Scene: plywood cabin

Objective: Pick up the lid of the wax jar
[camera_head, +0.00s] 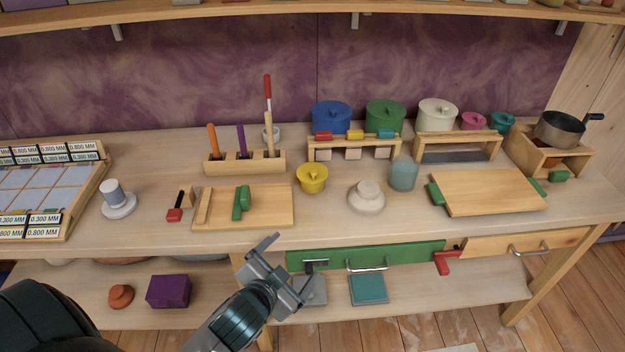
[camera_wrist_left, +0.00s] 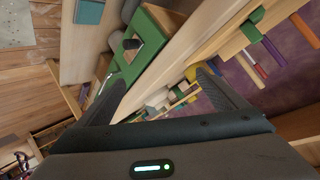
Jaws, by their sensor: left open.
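A small yellow lidded pot (camera_head: 312,179), which may be the wax jar, stands on the workbench near the middle of the head view. Its lid is on, with a small knob on top. A patch of yellow, perhaps this pot, shows behind the right fingertip in the wrist view (camera_wrist_left: 192,72). My left gripper (camera_head: 290,262) is open and empty in front of the bench edge, by the green drawer, below and apart from the yellow pot. Its two fingers are spread in the wrist view (camera_wrist_left: 162,80). My right gripper is not in view.
Blue (camera_head: 331,117), green (camera_head: 385,115) and white (camera_head: 437,115) lidded pots stand at the back. A pale knobbed piece (camera_head: 367,197) and a bluish jar (camera_head: 404,173) are right of the yellow pot. The green drawer (camera_head: 408,256) lies below the bench edge.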

